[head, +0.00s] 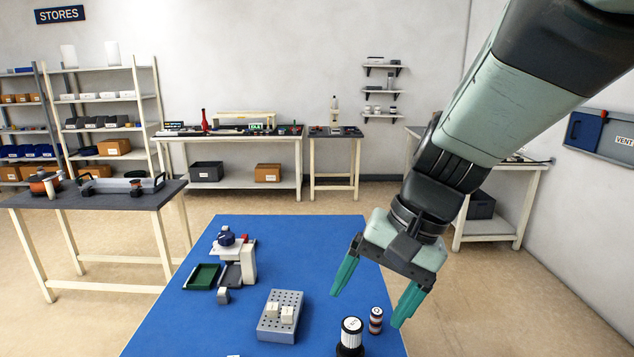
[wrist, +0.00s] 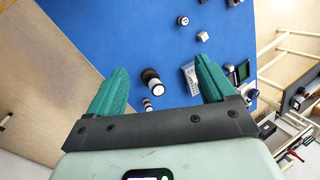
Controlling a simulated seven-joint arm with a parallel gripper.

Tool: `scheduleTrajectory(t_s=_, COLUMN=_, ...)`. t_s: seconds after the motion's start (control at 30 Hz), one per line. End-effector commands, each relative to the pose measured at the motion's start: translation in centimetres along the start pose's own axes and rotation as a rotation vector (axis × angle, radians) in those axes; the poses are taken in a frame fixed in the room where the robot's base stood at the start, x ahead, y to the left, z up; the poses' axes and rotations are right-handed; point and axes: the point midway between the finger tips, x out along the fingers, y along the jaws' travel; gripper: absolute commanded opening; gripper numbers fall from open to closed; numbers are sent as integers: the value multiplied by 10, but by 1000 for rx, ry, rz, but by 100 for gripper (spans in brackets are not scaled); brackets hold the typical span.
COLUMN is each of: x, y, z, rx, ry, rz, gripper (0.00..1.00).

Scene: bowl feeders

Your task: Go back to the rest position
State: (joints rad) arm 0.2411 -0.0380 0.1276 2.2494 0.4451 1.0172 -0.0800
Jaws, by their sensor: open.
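My gripper (head: 376,290) hangs over the right part of the blue table (head: 190,315) in the head view. Its two green fingers are spread wide with nothing between them. In the wrist view the gripper (wrist: 162,80) is also open, and the blue table (wrist: 130,40) lies well below it. A black-and-white cylinder (head: 351,335) and a smaller dark-and-white striped cylinder (head: 376,320) stand on the table below the gripper, apart from it.
A grey perforated block (head: 270,328) with white pieces sits mid-table. A small white machine (head: 247,262) with a blue knob and a green tray (head: 204,277) stand further back. A dark-topped bench (head: 95,195) is at left; shelves and benches line the wall.

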Motion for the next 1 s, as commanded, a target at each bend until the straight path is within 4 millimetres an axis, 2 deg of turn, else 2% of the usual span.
scheduleTrajectory(t_s=0.03, x=-14, y=-5, z=13, rx=-79, ry=59, rz=40, gripper=83)
scheduleTrajectory(t_s=0.2, x=-51, y=-6, z=51, rx=-320, ry=247, rz=166, gripper=83)
scheduleTrajectory(t_s=0.37, x=-79, y=0, z=80, rx=-490, ry=407, rz=248, gripper=83)
scheduleTrajectory(t_s=0.4, x=-81, y=10, z=84, rx=-461, ry=435, rz=263, gripper=83)
scheduleTrajectory(t_s=0.53, x=-87, y=27, z=94, rx=-425, ry=504, rz=288, gripper=83)
scheduleTrajectory(t_s=1.0, x=-87, y=27, z=94, rx=-425, ry=504, rz=288, gripper=83)
